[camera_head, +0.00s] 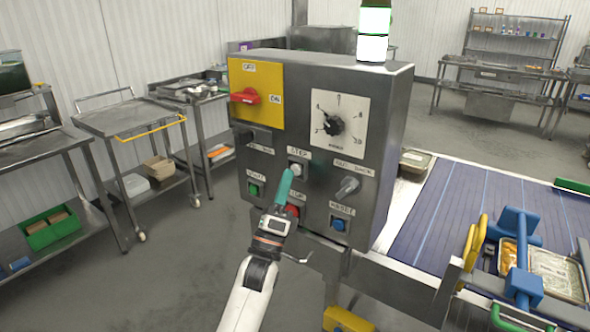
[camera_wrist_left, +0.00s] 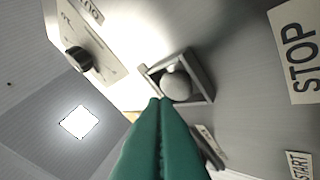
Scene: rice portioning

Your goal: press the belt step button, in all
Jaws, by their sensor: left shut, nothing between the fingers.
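The step button (camera_head: 296,169) is a small pale button under the STEP label on the front of the grey control box (camera_head: 386,120). In the left wrist view the pale round button (camera_wrist_left: 177,82) sits inside a raised square collar. My left gripper (camera_head: 288,174) has its green fingers shut and empty, with the tips just below the button in the head view. In the left wrist view the tips (camera_wrist_left: 160,101) overlap the collar's near edge. I cannot tell whether they touch it. My right gripper is in neither view.
Nearby on the box are a green start button (camera_head: 254,190), a red stop button (camera_head: 292,211) partly behind my gripper, a blue reset button (camera_head: 339,225) and a grey lever switch (camera_head: 347,187). The blue belt (camera_head: 440,215) runs at right. Steel carts stand at left.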

